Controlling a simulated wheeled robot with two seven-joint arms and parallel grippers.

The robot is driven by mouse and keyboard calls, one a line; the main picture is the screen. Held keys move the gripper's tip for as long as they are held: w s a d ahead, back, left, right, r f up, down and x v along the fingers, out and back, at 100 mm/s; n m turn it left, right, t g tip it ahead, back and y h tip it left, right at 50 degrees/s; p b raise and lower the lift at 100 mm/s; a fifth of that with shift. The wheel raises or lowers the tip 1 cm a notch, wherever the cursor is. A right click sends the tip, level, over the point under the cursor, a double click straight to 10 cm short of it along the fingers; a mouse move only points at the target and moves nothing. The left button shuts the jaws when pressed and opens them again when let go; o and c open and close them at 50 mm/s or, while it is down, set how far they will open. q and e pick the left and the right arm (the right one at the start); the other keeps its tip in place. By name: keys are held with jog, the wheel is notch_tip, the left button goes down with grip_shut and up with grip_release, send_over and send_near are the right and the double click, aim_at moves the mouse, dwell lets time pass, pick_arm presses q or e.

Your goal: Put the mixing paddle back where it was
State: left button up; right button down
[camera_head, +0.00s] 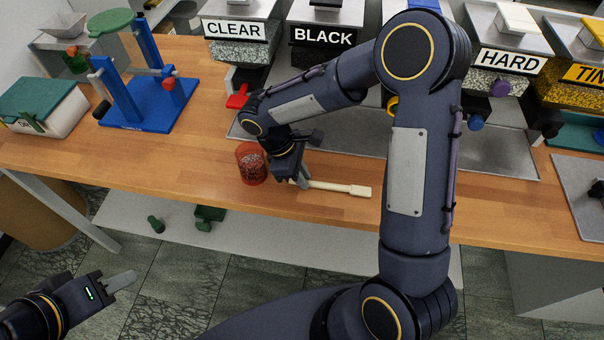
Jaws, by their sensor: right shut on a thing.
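The mixing paddle (340,188) is a cream-coloured stick with a thicker right end. It lies roughly level, low over or on the wooden bench near its front edge. My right gripper (300,181) is shut on its left part, and the fingers hide the grip. I cannot tell whether the paddle touches the bench. A translucent red cup (250,165) with grainy contents stands just left of my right gripper. My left gripper (122,282) is at the lower left, away from the bench top; its finger opening is unclear.
Dispensers labelled CLEAR (234,30), BLACK (323,37) and HARD (509,62) line the back, with a grey tray (480,158) in front. A blue press stand (150,105) and a green-lidded box (43,108) stand left. Bare wood (185,160) lies left of the cup.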

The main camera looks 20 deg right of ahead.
jog(key=c, duration=1.4)
grip_release()
jog(key=v, duration=1.2)
jog(key=s+d+r+m+t+y, duration=0.2)
jog(key=s+d+r+m+y, duration=0.25)
jog(key=s+d, duration=0.35)
jog(key=shift+s+a+f+m+t+y, duration=0.1)
jog(key=shift+s+f+m+t+y, duration=0.4)
jog(key=shift+s+m+t, duration=0.9)
jog(key=shift+s+a+f+m+t+y, duration=0.25)
jog(key=shift+s+m+t+y, duration=0.35)
jog(key=shift+s+m, duration=1.5)
jog(key=shift+s+f+m+t+y, duration=0.5)
jog(key=shift+s+m+t, duration=0.55)
jog(key=shift+s, duration=1.3)
